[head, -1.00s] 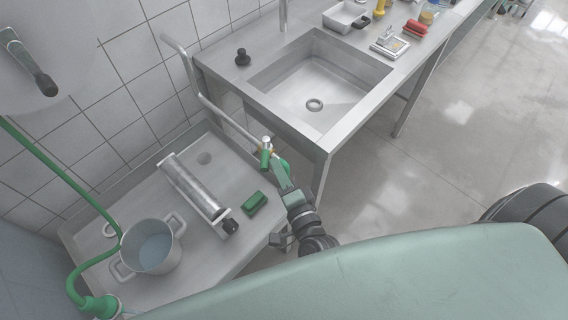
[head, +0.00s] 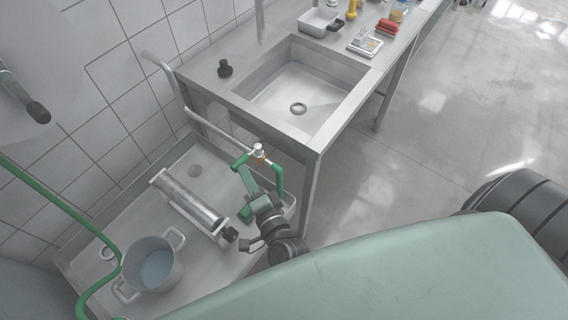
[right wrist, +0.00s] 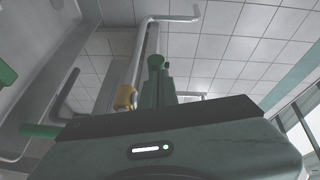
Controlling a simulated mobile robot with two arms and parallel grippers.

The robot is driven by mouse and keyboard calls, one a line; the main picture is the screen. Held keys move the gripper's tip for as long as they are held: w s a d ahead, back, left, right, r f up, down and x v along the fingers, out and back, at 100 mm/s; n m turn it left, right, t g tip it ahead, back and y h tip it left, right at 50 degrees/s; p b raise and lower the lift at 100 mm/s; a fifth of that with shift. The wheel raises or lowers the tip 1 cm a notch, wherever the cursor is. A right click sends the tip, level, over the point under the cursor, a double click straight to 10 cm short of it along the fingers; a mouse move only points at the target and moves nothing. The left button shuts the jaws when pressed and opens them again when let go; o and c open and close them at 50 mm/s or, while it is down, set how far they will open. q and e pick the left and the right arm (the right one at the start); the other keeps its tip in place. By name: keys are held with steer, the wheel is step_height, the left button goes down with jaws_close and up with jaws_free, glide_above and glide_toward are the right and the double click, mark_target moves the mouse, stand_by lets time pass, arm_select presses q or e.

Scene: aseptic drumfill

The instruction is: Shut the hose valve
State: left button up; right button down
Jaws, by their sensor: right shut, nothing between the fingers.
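The hose valve (head: 258,152) is a small brass-and-white fitting at the end of the pale pipe, near the sink table's front corner. A green lever-like piece (head: 240,160) reaches left from it, and a green hose piece (head: 279,180) hangs down on its right. In the right wrist view, a brass part (right wrist: 125,97) shows left of my fingers. My right gripper (head: 248,178) is shut and empty, just below the valve and between the two green pieces. I cannot tell whether it touches either.
The sink table (head: 322,142) stands behind on the right. Open floor (head: 430,120) lies farther right.

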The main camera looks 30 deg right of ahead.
steer(key=s+b, duration=0.1)
steer(key=s, duration=0.6)
steer(key=shift+s+r+b, duration=0.2)
steer(key=shift+s+b, duration=0.15)
steer(key=shift+s, duration=0.05)
steer(key=shift+d, duration=0.1)
